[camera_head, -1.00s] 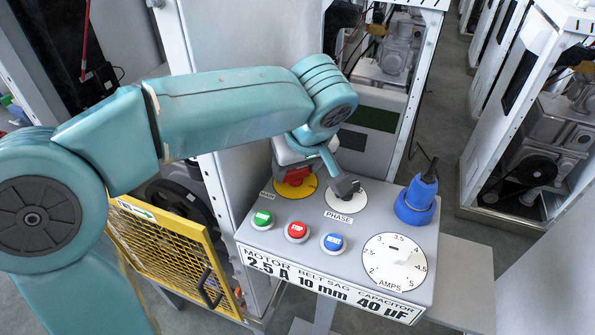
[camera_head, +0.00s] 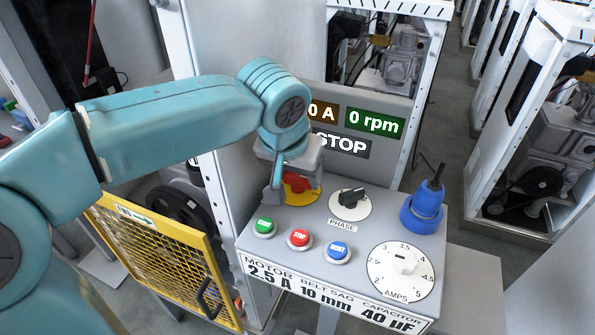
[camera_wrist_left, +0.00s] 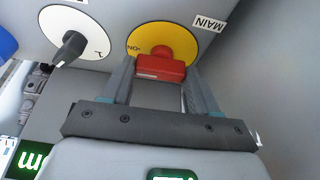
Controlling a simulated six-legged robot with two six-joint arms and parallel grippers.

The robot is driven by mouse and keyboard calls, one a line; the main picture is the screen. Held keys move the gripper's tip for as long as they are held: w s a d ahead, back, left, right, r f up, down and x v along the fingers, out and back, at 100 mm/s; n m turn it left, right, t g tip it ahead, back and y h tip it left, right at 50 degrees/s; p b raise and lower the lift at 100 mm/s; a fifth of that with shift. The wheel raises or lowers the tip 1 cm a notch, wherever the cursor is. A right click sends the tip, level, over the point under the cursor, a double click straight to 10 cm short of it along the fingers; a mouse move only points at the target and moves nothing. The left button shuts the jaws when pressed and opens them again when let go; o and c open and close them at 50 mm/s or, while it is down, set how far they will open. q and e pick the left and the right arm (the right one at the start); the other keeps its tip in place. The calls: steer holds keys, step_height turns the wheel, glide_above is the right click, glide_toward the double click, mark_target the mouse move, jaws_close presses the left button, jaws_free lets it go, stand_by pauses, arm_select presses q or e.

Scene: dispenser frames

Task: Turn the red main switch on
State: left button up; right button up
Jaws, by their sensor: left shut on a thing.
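The red main switch (camera_head: 297,184) sits on a yellow disc (camera_head: 296,197) at the back left of the grey control box. In the wrist view the red handle (camera_wrist_left: 160,67) lies between both fingertips, in front of the yellow disc (camera_wrist_left: 178,38) with its ON mark and MAIN label. My left gripper (camera_head: 289,190) is shut on this handle and partly hides it in the head view. The display (camera_head: 375,122) behind the box is lit, with 0 A, 0 rpm and STOP. My right gripper is not in view.
The black phase knob (camera_head: 350,197) is just right of the switch. Green (camera_head: 264,228), red (camera_head: 299,239) and blue (camera_head: 336,250) buttons are in front. A blue plug (camera_head: 423,208) and an amps dial (camera_head: 401,272) are at the right. A yellow mesh guard (camera_head: 165,255) stands left.

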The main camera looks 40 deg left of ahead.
arm_select(q)
steer(key=shift+w+r, duration=0.1)
stand_by(0.5)
steer(key=o, duration=1.1)
steer(key=shift+c, duration=0.2)
steer(key=p+v, duration=0.3)
steer(key=v, duration=1.3)
steer(key=shift+s+a, duration=0.15)
steer(key=shift+s, duration=0.1)
steer(key=shift+s, duration=0.15)
